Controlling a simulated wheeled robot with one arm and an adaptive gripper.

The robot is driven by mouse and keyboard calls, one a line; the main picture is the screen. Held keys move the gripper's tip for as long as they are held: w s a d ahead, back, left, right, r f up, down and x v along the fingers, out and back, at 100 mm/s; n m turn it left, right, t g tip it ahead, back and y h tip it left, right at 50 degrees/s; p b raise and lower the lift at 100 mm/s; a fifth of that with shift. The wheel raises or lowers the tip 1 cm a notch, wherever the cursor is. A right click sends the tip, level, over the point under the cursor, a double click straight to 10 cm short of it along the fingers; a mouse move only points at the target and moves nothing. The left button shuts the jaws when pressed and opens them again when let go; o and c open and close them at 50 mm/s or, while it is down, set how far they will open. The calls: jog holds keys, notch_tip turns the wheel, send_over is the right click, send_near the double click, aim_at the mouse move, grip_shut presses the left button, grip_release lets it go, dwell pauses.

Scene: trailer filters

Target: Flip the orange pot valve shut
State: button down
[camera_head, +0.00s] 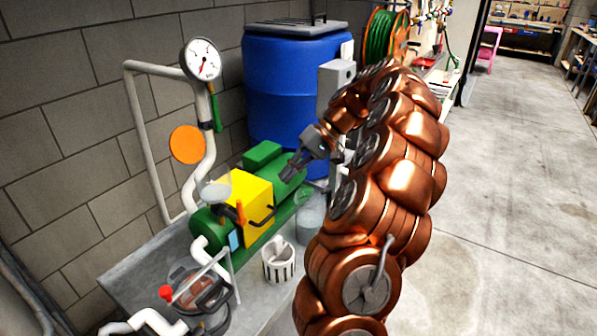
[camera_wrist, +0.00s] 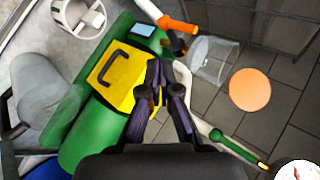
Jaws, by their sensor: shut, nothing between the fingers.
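The orange valve handle (camera_head: 240,213) stands in front of the yellow box of the green pump, near the clear pot (camera_head: 215,192). In the wrist view the orange handle (camera_wrist: 178,25) lies at the top, beside the clear pot (camera_wrist: 213,57). I cannot tell how far it is turned. My gripper (camera_head: 290,174) is shut and empty, above the green pump body, up and right of the orange handle. In the wrist view my gripper (camera_wrist: 167,75) is over the edge of the yellow box (camera_wrist: 115,75), apart from the handle.
A pressure gauge (camera_head: 201,59), a green lever (camera_head: 216,111) and an orange disc (camera_head: 187,145) are on the pipework behind. A blue barrel (camera_head: 297,95) stands at the back. A white basket (camera_head: 279,262) and a red-knobbed pot (camera_head: 190,289) sit in front. Open floor lies right.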

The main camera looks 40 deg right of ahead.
send_near(240, 213)
notch_tip(240, 213, down, 5)
jog(key=w+a, duration=0.2)
jog(key=a, duration=0.1)
jog(key=shift+w+r, duration=0.2)
jog(key=shift+w, duration=0.05)
dwell(0.3)
